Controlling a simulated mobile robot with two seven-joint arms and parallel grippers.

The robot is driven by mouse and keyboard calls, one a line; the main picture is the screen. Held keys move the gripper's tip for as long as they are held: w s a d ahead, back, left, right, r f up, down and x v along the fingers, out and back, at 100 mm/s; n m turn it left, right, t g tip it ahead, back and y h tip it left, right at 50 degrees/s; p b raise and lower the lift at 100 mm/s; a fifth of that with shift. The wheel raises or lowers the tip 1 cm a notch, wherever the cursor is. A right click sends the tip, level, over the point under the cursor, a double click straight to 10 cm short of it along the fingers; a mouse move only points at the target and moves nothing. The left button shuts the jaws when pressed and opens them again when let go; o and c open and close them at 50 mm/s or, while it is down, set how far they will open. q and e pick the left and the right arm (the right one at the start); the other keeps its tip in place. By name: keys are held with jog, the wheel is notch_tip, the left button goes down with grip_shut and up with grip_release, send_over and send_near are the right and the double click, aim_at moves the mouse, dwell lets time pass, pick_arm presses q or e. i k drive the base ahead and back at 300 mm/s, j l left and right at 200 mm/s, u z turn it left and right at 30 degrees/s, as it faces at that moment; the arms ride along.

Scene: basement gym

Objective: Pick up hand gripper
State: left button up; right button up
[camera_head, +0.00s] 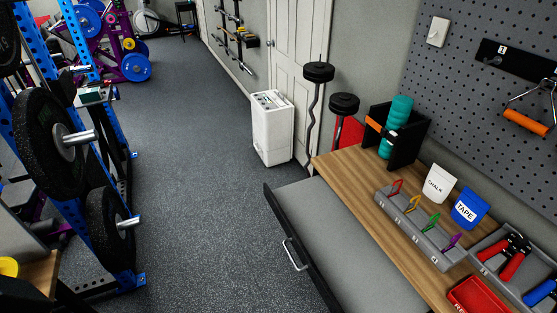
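A hand gripper with red handles and a black top (514,256) lies in a grey tray (488,254) on the wooden bench top at the right. A blue-handled tool (541,291), perhaps another hand gripper, lies closer to me at the right edge and is cut off by the frame. Neither of my grippers shows in the head view.
A grey rack (413,233) of coloured clips, a chalk bag (438,183), a tape bag (470,207) and a red tray (478,295) share the wooden top (350,172). An open drawer (318,222) juts left. A weight rack (120,150) stands left; floor between is clear.

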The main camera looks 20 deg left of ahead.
aim_at(516, 254)
jog(key=u, duration=0.25)
jog(key=k+z, duration=0.2)
jog(key=z, duration=1.25)
